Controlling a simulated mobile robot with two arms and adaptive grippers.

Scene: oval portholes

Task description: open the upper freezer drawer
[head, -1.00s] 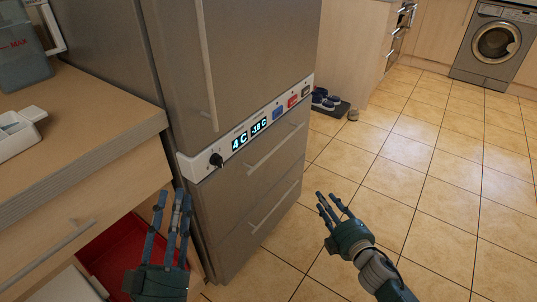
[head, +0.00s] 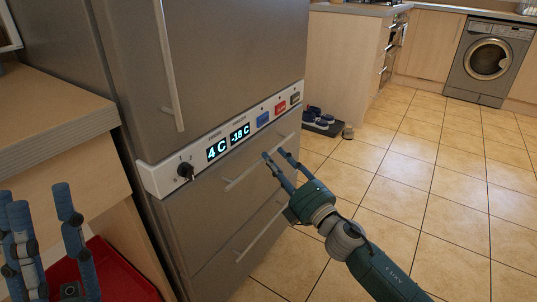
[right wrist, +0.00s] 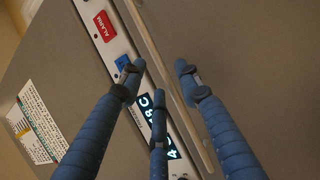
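The upper freezer drawer (head: 205,213) is a grey front below the fridge's white control panel (head: 228,143), and it looks closed. Its handle (head: 246,172) is a slanted metal bar. My right gripper (head: 276,158) is at the right end of this handle, with its fingers spread. In the right wrist view the handle bar (right wrist: 152,55) runs between the spread fingers of my right gripper (right wrist: 158,75); I cannot tell if they touch it. My left gripper (head: 38,205) is open and empty at the lower left, apart from the fridge.
The lower drawer has its own handle (head: 260,232). A wooden counter (head: 60,120) stands left of the fridge, with a red drawer or tray (head: 115,275) below it. The tiled floor (head: 440,200) at right is clear.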

